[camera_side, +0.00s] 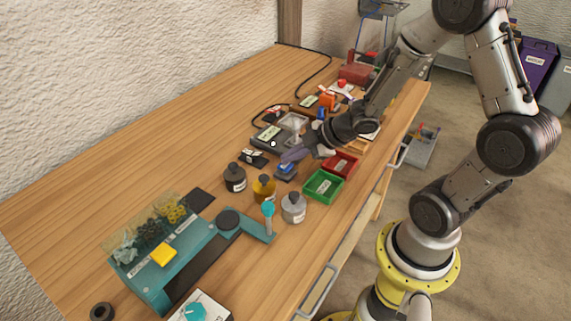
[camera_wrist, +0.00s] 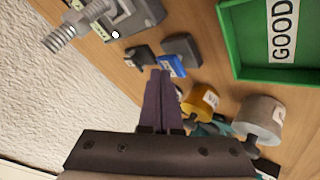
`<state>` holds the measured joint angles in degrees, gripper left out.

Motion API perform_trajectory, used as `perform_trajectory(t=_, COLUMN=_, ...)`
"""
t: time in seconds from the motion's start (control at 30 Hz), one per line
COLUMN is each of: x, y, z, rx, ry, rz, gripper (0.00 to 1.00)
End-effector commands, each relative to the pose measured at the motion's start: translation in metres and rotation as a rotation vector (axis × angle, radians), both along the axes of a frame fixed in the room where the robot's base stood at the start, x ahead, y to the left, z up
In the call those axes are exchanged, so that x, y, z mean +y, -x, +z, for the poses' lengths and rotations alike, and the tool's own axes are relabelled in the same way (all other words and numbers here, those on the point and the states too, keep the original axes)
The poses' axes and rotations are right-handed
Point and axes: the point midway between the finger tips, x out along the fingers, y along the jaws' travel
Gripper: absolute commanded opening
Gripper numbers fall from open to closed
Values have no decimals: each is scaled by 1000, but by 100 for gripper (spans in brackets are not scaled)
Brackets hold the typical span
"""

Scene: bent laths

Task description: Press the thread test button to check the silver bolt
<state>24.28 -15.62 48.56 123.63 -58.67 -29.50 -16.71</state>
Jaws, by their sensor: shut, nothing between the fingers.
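The grey thread test device (camera_side: 262,141) stands on the bench behind my gripper in the side view, with a pale label on its top. A small round white button (camera_side: 273,143) sits on its near edge; in the wrist view the button (camera_wrist: 115,34) is at the upper left. A silver threaded bolt (camera_wrist: 62,37) lies or stands by the device at the upper left of the wrist view, partly cut off; I cannot tell how it is seated. My gripper (camera_side: 284,160) is shut and empty, right of and near the device. Its dark fingers (camera_wrist: 160,72) are together in the wrist view, apart from the button.
A blue-and-dark block (camera_side: 286,171) and a small dark piece (camera_side: 253,157) lie close by my fingertips. The bench's left rear is clear.

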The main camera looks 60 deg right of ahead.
Motion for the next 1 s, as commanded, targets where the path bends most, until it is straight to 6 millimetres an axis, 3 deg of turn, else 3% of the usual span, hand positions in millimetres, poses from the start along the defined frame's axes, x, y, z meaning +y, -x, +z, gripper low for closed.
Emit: perform_trajectory(t=1.0, x=0, y=0, z=-11, rx=1, ry=-1, rz=0, gripper=0)
